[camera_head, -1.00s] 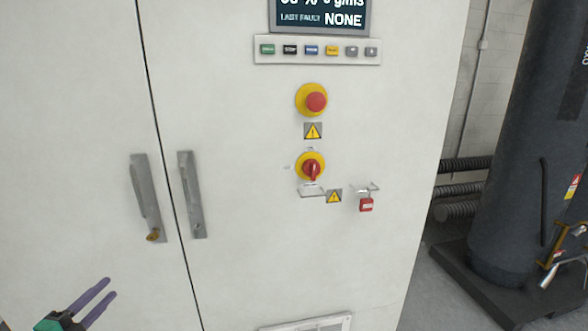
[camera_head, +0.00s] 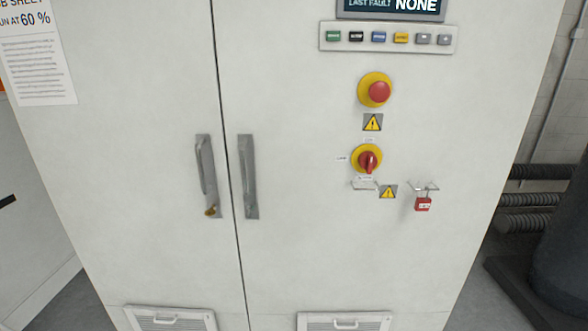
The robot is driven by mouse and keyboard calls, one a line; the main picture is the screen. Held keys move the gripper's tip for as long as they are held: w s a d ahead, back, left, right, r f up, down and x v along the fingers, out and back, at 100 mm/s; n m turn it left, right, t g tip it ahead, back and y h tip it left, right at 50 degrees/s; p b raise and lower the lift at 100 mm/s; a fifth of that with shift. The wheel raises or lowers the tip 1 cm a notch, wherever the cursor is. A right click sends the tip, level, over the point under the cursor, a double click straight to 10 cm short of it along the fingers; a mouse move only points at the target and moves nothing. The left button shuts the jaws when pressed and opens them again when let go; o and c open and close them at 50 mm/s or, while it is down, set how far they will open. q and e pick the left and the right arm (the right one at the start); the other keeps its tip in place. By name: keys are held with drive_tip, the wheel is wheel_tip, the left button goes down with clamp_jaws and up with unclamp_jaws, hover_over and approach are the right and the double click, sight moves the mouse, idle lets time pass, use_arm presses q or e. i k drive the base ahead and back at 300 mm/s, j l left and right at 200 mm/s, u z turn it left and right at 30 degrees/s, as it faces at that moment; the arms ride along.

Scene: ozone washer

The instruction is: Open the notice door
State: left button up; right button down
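A tall white cabinet has two doors, a left door (camera_head: 130,230) and a right door (camera_head: 310,260), meeting at a dark vertical seam. Both doors are shut. A grey handle (camera_head: 206,175) with a brass-coloured lock or key at its foot is on the left door. A second grey handle (camera_head: 249,176) is on the right door. A paper notice (camera_head: 38,60) reading "60 %" is fixed at the upper left of the left door. Neither of my grippers is in view.
The right door carries a button strip (camera_head: 388,38), a red emergency stop (camera_head: 378,91), a red rotary switch (camera_head: 367,159) and a red padlock (camera_head: 423,204). Vent grilles (camera_head: 172,318) sit low on the doors. Dark ribbed pipes (camera_head: 535,198) and a dark tank stand at the right.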

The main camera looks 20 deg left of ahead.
sight(116, 105)
drive_tip(key=u, duration=1.8)
